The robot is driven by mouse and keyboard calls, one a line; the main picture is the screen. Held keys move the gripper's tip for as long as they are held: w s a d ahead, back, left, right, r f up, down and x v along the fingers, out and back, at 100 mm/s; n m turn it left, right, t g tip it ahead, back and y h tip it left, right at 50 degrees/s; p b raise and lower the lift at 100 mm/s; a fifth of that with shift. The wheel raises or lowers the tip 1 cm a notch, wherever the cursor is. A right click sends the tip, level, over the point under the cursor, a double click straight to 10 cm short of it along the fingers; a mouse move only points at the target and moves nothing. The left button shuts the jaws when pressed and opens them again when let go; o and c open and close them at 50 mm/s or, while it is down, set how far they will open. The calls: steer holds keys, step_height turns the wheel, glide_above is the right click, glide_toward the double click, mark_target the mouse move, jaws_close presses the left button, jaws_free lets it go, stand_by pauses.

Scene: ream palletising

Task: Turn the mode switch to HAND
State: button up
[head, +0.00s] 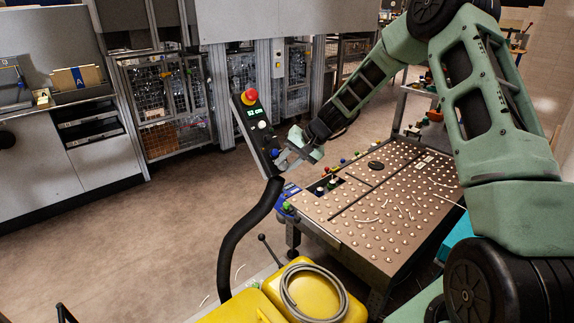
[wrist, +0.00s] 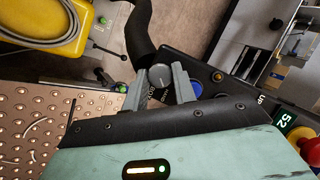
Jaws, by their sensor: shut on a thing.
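The dark control panel (head: 250,132) is tilted on a bent black post. The round grey mode switch knob (wrist: 160,75) sits near the panel's lower end in the wrist view. My gripper (wrist: 160,84) is shut on this knob, one finger on each side. In the head view my gripper (head: 286,156) reaches the panel's lower right edge, and the knob is hidden there. White lettering beside the knob is partly covered by the fingers, so I cannot read which position it points to.
The panel also carries a red emergency stop (head: 249,97), a green display (head: 254,113) and a blue button (wrist: 196,88). A studded ball-top table (head: 375,205) stands to the right. A yellow case (head: 318,296) with a coiled hose is in front. Open floor lies left.

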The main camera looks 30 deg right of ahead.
stand_by(0.3)
steer(key=o, duration=1)
steer(key=v, duration=1.7)
steer(key=shift+r+p, duration=0.25)
steer(key=shift+p, duration=0.05)
steer(key=shift+d, duration=0.1)
